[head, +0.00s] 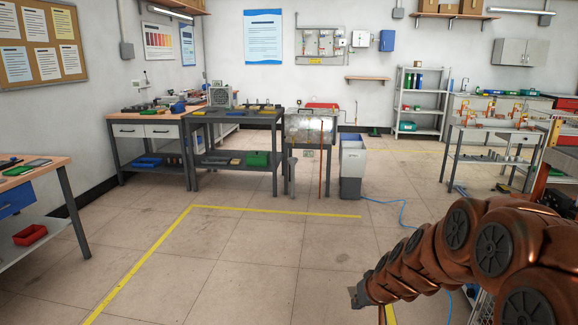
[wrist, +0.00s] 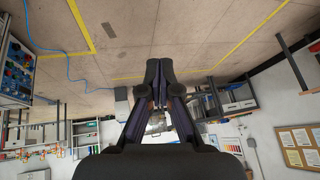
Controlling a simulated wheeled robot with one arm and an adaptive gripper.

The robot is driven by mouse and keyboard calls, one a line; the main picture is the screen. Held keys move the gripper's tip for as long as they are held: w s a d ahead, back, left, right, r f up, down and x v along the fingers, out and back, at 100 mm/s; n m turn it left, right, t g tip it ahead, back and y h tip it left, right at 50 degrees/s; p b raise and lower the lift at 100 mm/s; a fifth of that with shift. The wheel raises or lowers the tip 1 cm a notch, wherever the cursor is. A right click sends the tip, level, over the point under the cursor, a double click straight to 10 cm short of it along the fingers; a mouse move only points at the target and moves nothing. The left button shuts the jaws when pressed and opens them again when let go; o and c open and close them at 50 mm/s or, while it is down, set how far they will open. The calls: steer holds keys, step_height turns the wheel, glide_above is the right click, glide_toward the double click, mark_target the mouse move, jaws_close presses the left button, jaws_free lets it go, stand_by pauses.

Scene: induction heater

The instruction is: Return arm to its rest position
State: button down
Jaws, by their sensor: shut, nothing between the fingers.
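My arm reaches in from the right edge of the head view, low over the floor, and its end (head: 360,296) points left. The fingers are too small and dark to make out there. In the wrist view my gripper (wrist: 159,66) is shut, with its two dark fingers together at the tips and nothing between them. The wrist view shows the room upside down, with the floor at the top. My gripper is apart from all the furniture, with open floor around it.
A dark workbench (head: 232,118) and a metal tank (head: 310,127) stand at the back. A grey bin (head: 352,165) stands beside the tank, with a blue hose (head: 403,212) on the floor. A wooden-topped bench (head: 40,172) is at left. The middle floor (head: 250,250) is clear.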

steer(key=s+a+r+n+g+p, duration=0.1)
steer(key=s+a+r+g+p, duration=0.1)
steer(key=s+r, duration=0.45)
steer(key=s+a+r+g+p, duration=0.1)
steer(key=s+a+r+p, duration=0.2)
steer(key=s, duration=0.6)
steer(key=s+d+r+g+p, duration=0.1)
steer(key=s+r, duration=0.2)
steer(key=s, duration=0.4)
steer(key=s+d+r+m+g+h+p, duration=0.1)
steer(key=s+d+r+g+p, duration=0.1)
steer(key=s, duration=0.6)
steer(key=s+d+r+g+h+p, duration=0.1)
steer(key=s+r, duration=0.3)
steer(key=s, duration=0.4)
steer(key=shift+d+r+g+p, duration=0.15)
steer(key=shift+d+g+p, duration=0.25)
steer(key=shift+d+p, duration=0.35)
